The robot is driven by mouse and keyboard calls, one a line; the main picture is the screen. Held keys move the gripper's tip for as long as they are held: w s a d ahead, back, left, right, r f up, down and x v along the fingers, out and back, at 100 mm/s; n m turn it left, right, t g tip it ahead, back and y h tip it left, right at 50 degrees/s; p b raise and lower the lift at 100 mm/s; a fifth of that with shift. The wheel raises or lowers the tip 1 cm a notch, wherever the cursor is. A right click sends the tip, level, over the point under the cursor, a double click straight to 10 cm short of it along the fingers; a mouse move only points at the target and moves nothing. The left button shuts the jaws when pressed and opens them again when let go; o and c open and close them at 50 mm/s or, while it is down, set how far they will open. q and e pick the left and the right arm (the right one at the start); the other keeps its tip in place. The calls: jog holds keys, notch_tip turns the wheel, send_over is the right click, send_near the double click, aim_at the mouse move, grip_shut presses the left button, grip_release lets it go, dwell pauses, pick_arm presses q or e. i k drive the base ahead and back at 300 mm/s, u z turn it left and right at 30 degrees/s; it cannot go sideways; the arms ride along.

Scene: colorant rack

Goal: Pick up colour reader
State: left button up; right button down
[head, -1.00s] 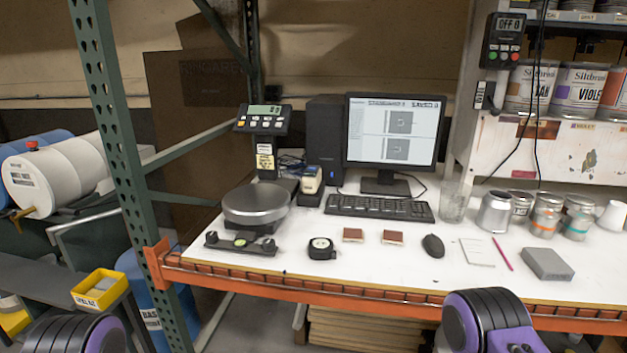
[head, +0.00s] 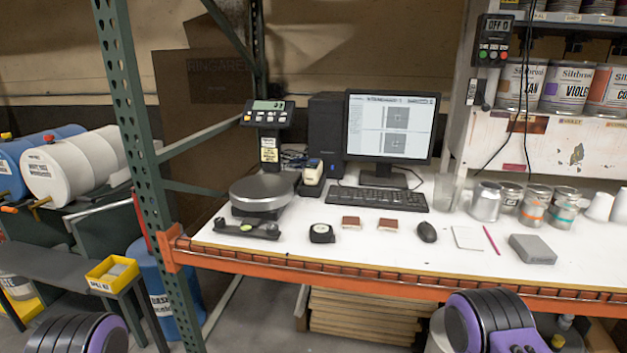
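A small white-and-yellow handheld device (head: 313,169) stands in a dark cradle (head: 310,188) on the white bench, between the round-plate scale and the keyboard. It appears to be the colour reader, but its markings are too small to read. Its lower part is hidden in the cradle. Neither of my grippers is in view. Only purple and black parts of my arms show at the bottom left and bottom right, in front of the bench and well short of the device.
The scale (head: 262,192) stands left of the device, and the monitor (head: 392,127) and keyboard (head: 380,197) right of it. A tape measure (head: 321,233), mouse (head: 427,232) and grey box (head: 532,250) lie nearer the front. A green post (head: 140,150) rises at the bench's left end. An orange beam (head: 400,284) edges the front.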

aim_at(312, 171)
jog(key=z, duration=0.1)
jog(key=k, duration=0.2)
jog(key=u, duration=0.9)
jog(key=i, duration=0.75)
jog(key=z, duration=0.3)
